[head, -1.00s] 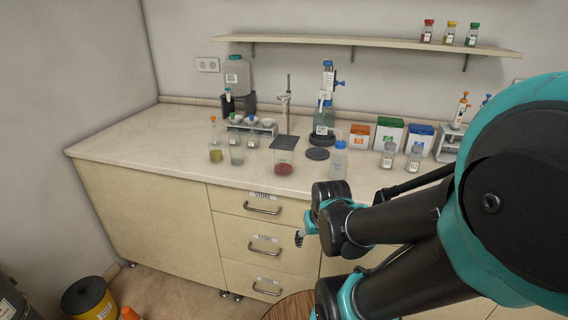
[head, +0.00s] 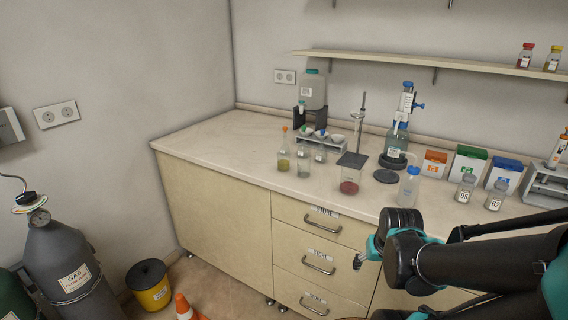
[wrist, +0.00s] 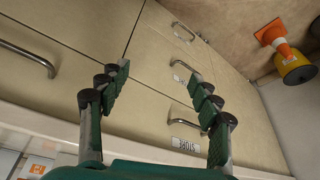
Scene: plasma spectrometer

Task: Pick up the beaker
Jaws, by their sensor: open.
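A clear beaker with red contents (head: 349,187) stands upright near the front edge of the worktop in the head view. Right of it is a clear bottle with a blue cap (head: 409,186). My gripper (head: 361,260) is in front of the drawers, below the worktop edge and apart from the beaker. In the wrist view my gripper (wrist: 162,84) shows two spread fingers with nothing between them. The wrist view faces the drawer fronts, and the beaker does not show there.
Glass flasks (head: 284,158) stand left of the beaker, beside a rack. A stand (head: 358,130) and a dispenser bottle (head: 397,140) are behind. Small labelled bottles (head: 465,188) are at right. The left worktop (head: 205,140) is clear. Gas cylinders (head: 67,265) and a yellow bin (head: 150,288) are on the floor.

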